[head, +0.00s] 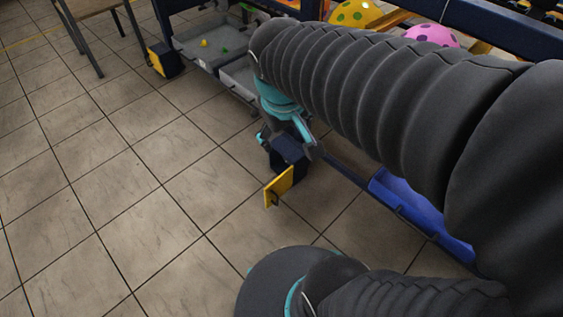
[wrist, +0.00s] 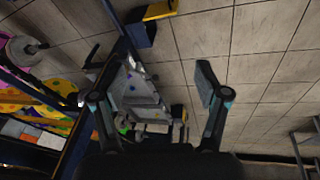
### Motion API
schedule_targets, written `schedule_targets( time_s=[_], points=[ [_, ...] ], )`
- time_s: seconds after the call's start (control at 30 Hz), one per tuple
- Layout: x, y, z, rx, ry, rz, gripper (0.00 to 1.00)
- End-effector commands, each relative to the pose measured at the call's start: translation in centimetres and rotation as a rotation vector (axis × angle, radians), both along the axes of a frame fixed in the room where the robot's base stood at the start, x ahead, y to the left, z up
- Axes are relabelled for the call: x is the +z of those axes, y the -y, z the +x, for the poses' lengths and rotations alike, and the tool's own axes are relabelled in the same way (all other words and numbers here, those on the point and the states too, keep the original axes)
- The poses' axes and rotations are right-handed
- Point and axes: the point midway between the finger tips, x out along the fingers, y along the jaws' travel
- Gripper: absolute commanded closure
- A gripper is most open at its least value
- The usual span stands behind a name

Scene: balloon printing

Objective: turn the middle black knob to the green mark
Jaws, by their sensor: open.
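I cannot make out the middle black knob or its green mark in either view. My gripper (wrist: 160,78) is open and empty in the wrist view, its two fingers spread wide with floor and a grey tray behind them. In the head view my gripper (head: 290,138) hangs beyond my dark ribbed arm, above the floor beside the machine's blue frame, and is partly hidden. My arm covers much of the machine in the head view.
A grey tray (head: 203,48) with small yellow and green pieces lies at the machine's side. Yellow (head: 355,13) and pink (head: 431,35) spotted balloons sit behind my arm. A blue bin (head: 405,200) lies lower right. A table (head: 88,6) stands upper left. Tiled floor is clear at left.

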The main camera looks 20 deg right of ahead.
Motion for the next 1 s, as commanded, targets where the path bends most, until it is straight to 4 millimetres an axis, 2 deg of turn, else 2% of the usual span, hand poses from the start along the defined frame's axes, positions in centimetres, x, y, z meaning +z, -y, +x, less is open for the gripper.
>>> schedule_targets(
  time_s=[0.03, 0.37, 0.57, 0.77, 1.0],
  points=[
    [-0.9, 0.4, 1.2, 0.018, -0.05, -0.037, 0.26],
    [-5.6, 3.2, 8.1, 0.138, -0.312, -0.289, 0.26],
    [-9.4, 4.6, 12.5, 0.219, -0.459, -0.446, 0.26],
    [-14.1, 5.6, 16.9, 0.307, -0.595, -0.607, 0.26],
    [-20.8, 6.3, 21.7, 0.423, -0.74, -0.805, 0.26]
  ],
)
